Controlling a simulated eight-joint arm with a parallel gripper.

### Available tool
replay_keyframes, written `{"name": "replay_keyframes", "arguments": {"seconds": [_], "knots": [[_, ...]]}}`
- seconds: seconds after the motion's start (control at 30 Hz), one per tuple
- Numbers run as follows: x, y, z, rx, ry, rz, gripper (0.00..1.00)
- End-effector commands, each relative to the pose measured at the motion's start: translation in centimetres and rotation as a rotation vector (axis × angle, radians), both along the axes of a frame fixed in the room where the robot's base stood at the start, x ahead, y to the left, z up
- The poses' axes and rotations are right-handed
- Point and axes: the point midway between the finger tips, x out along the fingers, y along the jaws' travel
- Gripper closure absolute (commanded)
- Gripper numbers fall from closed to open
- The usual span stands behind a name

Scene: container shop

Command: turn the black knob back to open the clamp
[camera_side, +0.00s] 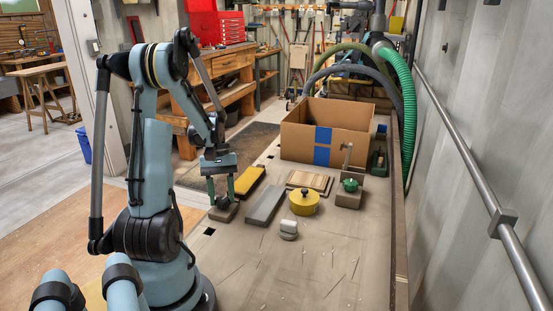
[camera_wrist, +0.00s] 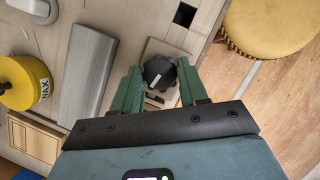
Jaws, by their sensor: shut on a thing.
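The black knob (camera_wrist: 160,72) sits between the two green fingers of my gripper (camera_wrist: 158,88) in the wrist view. It is faceted and has a pale mark on its top. My gripper is shut on it. The clamp's light base (camera_wrist: 158,48) shows around and behind the knob. In the side view my gripper (camera_side: 222,190) points down over the clamp (camera_side: 223,212), a small brown-grey block at the bench's left edge. The knob is hard to make out there. I cannot tell how far the clamp is open.
A grey bar (camera_side: 265,205) lies right of the clamp, with a yellow brush-like block (camera_side: 250,180) behind it. A cardboard box (camera_side: 305,143) stands behind. The bench front is clear.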

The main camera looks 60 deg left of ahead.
Motion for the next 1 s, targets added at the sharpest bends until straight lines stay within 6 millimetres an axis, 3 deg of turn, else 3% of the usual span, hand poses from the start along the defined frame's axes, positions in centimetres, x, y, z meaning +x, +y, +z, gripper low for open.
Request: {"name": "replay_keyframes", "arguments": {"seconds": [0.33,0.9,0.93,1.0], "knots": [[-0.05,0.05,0.03,0.002,-0.003,0.146,0.87],[-0.08,0.06,0.00,0.003,-0.001,0.173,0.87],[-0.08,0.06,0.00,0.003,-0.002,0.172,0.52],[-0.08,0.05,0.01,0.002,-0.002,0.172,0.42]]}}
